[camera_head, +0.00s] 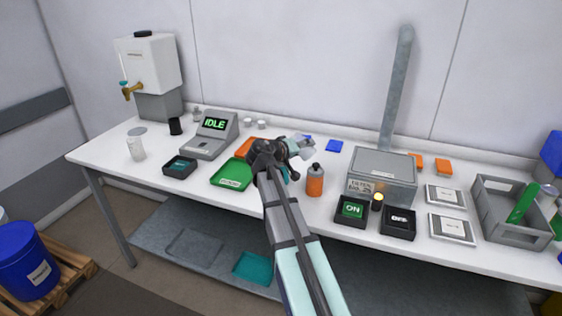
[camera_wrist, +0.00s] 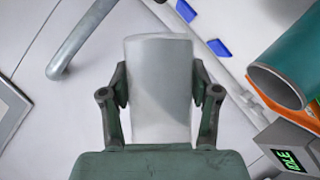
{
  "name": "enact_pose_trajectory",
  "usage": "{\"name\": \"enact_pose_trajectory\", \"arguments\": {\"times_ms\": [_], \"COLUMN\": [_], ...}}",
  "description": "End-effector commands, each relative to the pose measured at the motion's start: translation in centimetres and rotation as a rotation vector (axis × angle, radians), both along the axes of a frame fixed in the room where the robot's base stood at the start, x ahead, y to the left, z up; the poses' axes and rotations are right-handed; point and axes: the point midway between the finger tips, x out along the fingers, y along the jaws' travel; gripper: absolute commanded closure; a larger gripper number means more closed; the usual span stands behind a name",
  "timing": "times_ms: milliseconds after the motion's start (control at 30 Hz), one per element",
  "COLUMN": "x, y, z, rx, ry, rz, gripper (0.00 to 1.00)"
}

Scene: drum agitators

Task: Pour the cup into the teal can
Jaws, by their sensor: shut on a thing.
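My gripper (camera_wrist: 160,90) is shut on a pale, whitish cup (camera_wrist: 159,70), with one finger on each side. In the head view the gripper (camera_head: 283,150) is above the middle of the bench, and the cup (camera_head: 300,147) shows as a pale shape at its right, appearing tilted. A teal can (camera_wrist: 300,55) with a dark open end is at the right of the wrist view, apart from the cup in that picture. In the head view the can is mostly hidden by my gripper and arm. The cup's contents cannot be seen.
An orange bottle (camera_head: 315,181) stands close to the right of my gripper. A green tray (camera_head: 231,174) and a grey unit reading IDLE (camera_head: 209,134) are to the left. A grey box unit (camera_head: 381,172) with a tall pipe (camera_head: 396,90) stands at the right.

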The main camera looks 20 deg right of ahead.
Motion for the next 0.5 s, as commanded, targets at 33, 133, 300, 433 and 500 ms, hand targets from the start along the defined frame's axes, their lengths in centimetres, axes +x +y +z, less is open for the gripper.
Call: {"name": "enact_pose_trajectory", "arguments": {"times_ms": [33, 133, 300, 433, 500], "x": [0.02, 0.00, -0.05, -0.08, -0.09], "y": [0.00, -0.02, 0.02, 0.01, 0.00], "z": [0.06, 0.05, -0.04, -0.08, -0.13], "rx": [-0.005, -0.016, -0.031, -0.044, -0.050], "ry": [0.005, 0.014, 0.029, 0.042, 0.050], "rz": [0.000, 0.000, 0.000, 0.000, 0.000], "gripper": [0.79, 0.79, 0.79, 0.79, 0.79]}}
